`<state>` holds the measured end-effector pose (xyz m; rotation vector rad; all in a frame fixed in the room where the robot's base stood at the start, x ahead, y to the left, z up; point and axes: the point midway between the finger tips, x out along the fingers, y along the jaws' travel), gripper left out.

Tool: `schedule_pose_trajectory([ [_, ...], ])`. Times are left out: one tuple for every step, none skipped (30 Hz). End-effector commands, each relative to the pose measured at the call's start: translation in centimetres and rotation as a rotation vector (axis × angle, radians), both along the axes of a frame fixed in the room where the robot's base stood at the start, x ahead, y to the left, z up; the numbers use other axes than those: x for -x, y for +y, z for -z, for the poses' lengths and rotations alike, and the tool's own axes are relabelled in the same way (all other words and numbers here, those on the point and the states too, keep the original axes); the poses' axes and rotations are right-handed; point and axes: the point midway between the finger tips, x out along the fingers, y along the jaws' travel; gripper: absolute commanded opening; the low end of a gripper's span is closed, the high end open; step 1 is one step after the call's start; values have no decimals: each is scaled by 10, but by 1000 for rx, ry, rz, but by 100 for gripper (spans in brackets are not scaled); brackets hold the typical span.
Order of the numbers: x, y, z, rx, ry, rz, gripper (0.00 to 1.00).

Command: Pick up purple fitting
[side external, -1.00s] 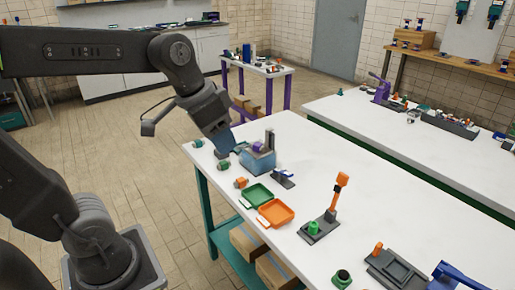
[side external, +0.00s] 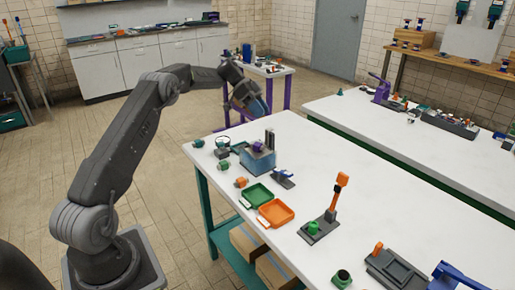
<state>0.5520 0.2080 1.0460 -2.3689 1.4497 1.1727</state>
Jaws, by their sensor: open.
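The purple fitting (side external: 258,146) is small in the side view and sits on top of the blue box-like fixture (side external: 257,160) near the far left end of the white table. My gripper (side external: 259,108), with blue fingers, is raised above and behind the fixture, apart from the fitting. It is open, and nothing shows between its fingers, though they are small and partly turned away.
A grey upright post (side external: 269,138) rises beside the fitting. Several green fittings, a green tray (side external: 258,194) and an orange tray (side external: 275,213) lie nearby. A small purple-legged table (side external: 268,70) stands behind my gripper.

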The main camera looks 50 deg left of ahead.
Motion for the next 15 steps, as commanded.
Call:
schedule_pose_trajectory([
  [0, 19, 22, 32, -40, 18, 43],
  [0, 28, 31, 48, -73, 34, 43],
  [1, 40, 44, 68, -116, 52, 43],
  [2, 47, 53, 81, -148, 66, 43],
  [4, 55, 61, 93, -180, 77, 43],
  [7, 63, 72, 109, -219, 92, 43],
  [9, 69, 80, 117, -248, 101, 43],
  [11, 74, 86, 125, -274, 109, 43],
  [15, 80, 93, 134, -305, 118, 43],
  [17, 83, 98, 138, -326, 125, 43],
  [18, 86, 102, 143, -345, 131, 43],
  [20, 88, 106, 148, -362, 136, 43],
  [22, 90, 108, 149, -374, 140, 43],
  [22, 91, 110, 150, -382, 142, 43],
  [22, 91, 111, 152, -391, 144, 43],
])
